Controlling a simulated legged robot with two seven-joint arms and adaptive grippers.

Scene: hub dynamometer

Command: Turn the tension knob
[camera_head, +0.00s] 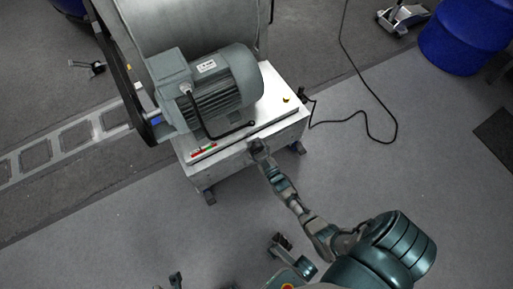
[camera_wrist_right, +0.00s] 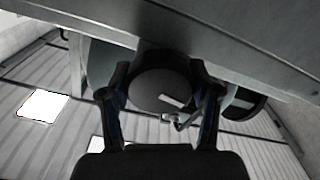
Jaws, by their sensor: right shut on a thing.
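The tension knob (camera_wrist_right: 158,88) is a dark round knob with a pale mark on its face. In the right wrist view it sits between the two fingers of my right gripper (camera_wrist_right: 160,95), which is shut on it. In the head view my right gripper (camera_head: 258,147) reaches the front side of the white machine base (camera_head: 285,112), just below its top edge, and hides the knob there. Small dark parts of my own body show at the bottom of the head view; I cannot make out my left gripper's jaws among them.
A grey-green motor (camera_head: 222,90) with a black bent handle stands on the base beside a large grey drum (camera_head: 195,22). A black cable (camera_head: 385,130) lies on the floor to the right. A blue barrel (camera_head: 465,40) stands at the upper right. The floor in front is mostly clear.

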